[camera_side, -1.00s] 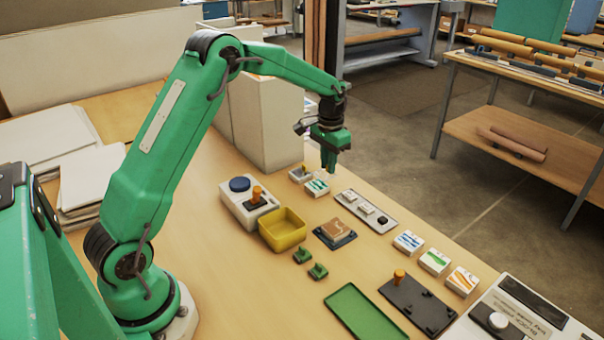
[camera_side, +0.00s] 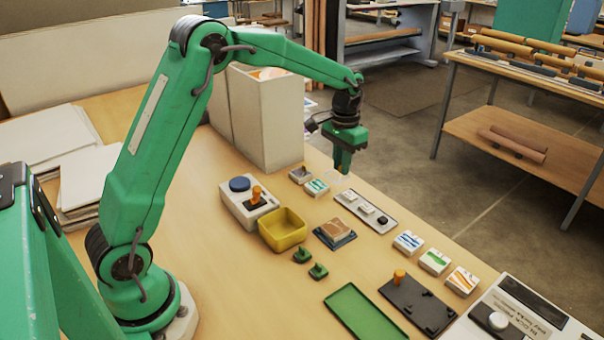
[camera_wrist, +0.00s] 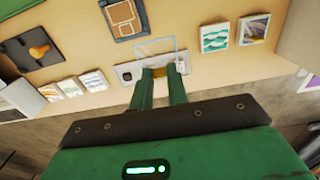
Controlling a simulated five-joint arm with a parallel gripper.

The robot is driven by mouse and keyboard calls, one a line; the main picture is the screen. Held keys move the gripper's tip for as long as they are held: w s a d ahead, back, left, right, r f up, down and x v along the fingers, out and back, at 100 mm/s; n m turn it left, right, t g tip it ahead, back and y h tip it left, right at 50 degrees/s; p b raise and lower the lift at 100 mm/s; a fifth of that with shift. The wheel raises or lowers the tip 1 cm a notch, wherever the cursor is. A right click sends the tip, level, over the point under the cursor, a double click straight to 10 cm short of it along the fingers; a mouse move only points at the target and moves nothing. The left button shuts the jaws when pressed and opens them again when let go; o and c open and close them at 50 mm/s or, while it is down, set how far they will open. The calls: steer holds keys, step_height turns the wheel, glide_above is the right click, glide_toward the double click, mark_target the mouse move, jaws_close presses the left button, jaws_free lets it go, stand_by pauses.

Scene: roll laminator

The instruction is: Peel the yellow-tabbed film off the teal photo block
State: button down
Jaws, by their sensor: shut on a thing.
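The teal photo block (camera_side: 316,187), white with teal wave stripes, lies on the table at the far edge; the wrist view shows it too (camera_wrist: 215,36). My gripper (camera_side: 344,172) is right of it and above the table. In the wrist view the fingers (camera_wrist: 160,74) are shut on the yellow tab (camera_wrist: 158,71). A clear film (camera_wrist: 160,48) with a pale outline extends from the tab, apart from the teal block. In the side view the film is very faint below the fingertips.
A grey-purple block (camera_side: 300,174) sits left of the teal block. A grey strip (camera_side: 366,211) with small parts lies below my gripper. A yellow bin (camera_side: 284,245), green tray (camera_side: 362,314), and several white blocks (camera_side: 408,241) stand nearby. A tall white box (camera_side: 268,125) is behind.

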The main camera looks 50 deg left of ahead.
steer(key=shift+r, duration=0.5)
steer(key=shift+r, duration=0.35)
steer(key=shift+r, duration=0.7)
steer(key=shift+r, duration=0.7)
steer(key=shift+r, duration=0.25)
